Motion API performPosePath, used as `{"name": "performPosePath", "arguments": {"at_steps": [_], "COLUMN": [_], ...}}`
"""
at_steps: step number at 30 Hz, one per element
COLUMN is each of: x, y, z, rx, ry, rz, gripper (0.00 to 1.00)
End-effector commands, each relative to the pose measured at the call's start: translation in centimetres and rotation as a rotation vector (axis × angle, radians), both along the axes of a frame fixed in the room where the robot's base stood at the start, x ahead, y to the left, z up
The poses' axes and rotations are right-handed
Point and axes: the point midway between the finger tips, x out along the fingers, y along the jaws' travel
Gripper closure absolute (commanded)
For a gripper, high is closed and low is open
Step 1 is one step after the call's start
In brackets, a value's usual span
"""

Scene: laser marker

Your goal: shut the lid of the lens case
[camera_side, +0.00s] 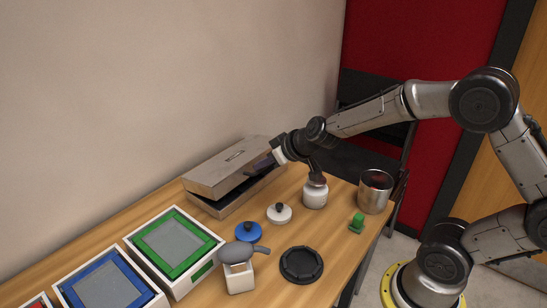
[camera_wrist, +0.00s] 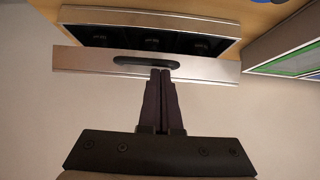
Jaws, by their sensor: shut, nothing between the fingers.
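The lens case is a grey metal box at the back of the table against the wall in the side view. Its lid (camera_side: 222,171) is tilted partway open above its base (camera_side: 217,208), with a dark gap between them. In the wrist view the lid (camera_wrist: 90,63) is a narrow strip with a dark slot-like handle, and the base (camera_wrist: 90,15) shows a black interior. My gripper (camera_side: 262,164) is shut and empty near the lid's right part. In the wrist view its fingertips (camera_wrist: 161,71) overlap the lid by the handle; I cannot tell whether they touch.
A white bottle (camera_side: 315,194), white-lidded knob (camera_side: 279,213), blue knob (camera_side: 248,232) and metal cup (camera_side: 374,192) stand in front of the case. A green-framed box (camera_side: 205,251) is left of them. A black ring (camera_side: 302,265) and green piece (camera_side: 357,223) lie nearer the front edge.

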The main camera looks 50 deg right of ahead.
Motion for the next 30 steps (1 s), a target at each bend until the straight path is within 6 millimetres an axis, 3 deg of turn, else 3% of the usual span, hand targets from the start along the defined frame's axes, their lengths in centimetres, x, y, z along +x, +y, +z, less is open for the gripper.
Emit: {"name": "performPosePath", "arguments": {"at_steps": [21,30], "x": [-8.7,-10.5], "y": [0.0,0.4], "z": [8.0,8.5], "rx": [-0.001,0.035], "ry": [-0.003,0.04], "rz": [-0.001,-0.006], "gripper": [1.0,1.0]}}
